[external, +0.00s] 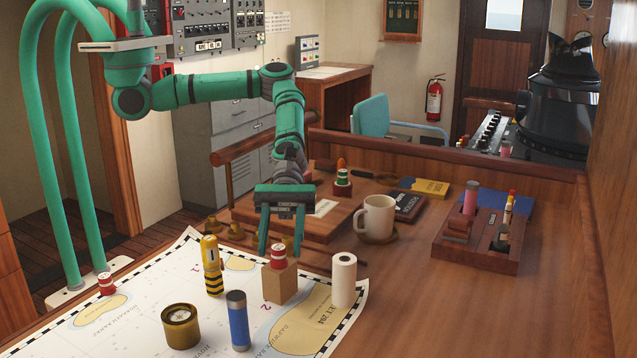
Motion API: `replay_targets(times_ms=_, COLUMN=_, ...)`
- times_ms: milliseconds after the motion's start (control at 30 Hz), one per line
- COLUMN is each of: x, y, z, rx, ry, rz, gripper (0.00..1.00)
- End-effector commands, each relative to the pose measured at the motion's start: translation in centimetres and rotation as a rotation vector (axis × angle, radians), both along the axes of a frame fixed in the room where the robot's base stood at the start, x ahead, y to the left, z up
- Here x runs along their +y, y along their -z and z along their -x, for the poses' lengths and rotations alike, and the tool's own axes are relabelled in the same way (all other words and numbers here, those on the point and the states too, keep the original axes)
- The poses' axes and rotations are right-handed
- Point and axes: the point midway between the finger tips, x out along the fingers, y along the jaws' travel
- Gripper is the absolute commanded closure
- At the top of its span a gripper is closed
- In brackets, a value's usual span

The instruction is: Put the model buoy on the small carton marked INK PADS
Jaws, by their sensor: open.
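A small brown carton (280,286) stands on the chart near the middle of the table; I cannot read any marking on it. A small red and white piece (278,259), which looks like a model buoy, stands upright on the carton's top. A similar red and white piece (106,284) stands on the chart at the far left. My gripper (280,249) points down with its fingers open. In the picture its fingertips lie either side of the piece on the carton; I cannot tell whether they touch it.
Around the carton stand a yellow and black striped piece (211,266), a blue cylinder (238,320), a brass compass (182,326) and a white roll (343,280). A mug (379,217) and a wooden organizer (482,252) are farther right. The front right table is clear.

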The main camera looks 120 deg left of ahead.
Motion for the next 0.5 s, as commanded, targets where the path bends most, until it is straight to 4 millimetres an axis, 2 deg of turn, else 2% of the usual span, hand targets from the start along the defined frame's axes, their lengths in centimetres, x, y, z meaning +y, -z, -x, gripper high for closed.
replay_targets(times_ms=200, x=4.0, y=-1.6, z=1.9, rx=-0.001, ry=-0.003, rz=0.0, gripper=0.57)
replay_targets(times_ms=500, x=7.3, y=-3.0, z=3.6, rx=0.0, ry=-0.001, rz=0.0, gripper=0.57)
